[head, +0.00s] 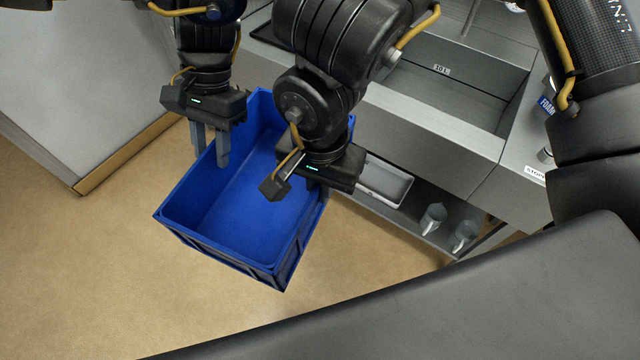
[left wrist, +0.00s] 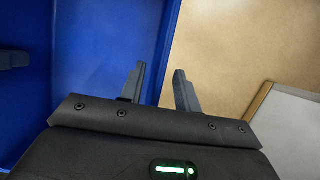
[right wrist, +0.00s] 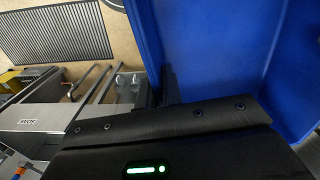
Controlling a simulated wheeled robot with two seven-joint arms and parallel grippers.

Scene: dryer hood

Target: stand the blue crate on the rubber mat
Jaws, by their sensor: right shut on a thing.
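The blue crate (head: 245,205) is open-topped and empty in the head view; whether its base touches the floor I cannot tell. My left gripper (head: 211,158) is open with one finger on each side of the crate's left wall; the left wrist view shows the fingers apart around the blue wall (left wrist: 105,55). My right gripper (head: 316,187) is shut on the crate's right wall, its fingertips mostly hidden; the blue wall also fills the right wrist view (right wrist: 220,50). A dark ribbed rubber mat (right wrist: 55,32) lies on the floor in the right wrist view. The head view does not show it.
A steel sink unit (head: 440,110) stands right of the crate, with a low shelf holding a tray (head: 385,183) and clear jugs (head: 433,217). A grey cabinet (head: 75,80) stands at left. Bare tan floor (head: 100,270) lies in front of the crate.

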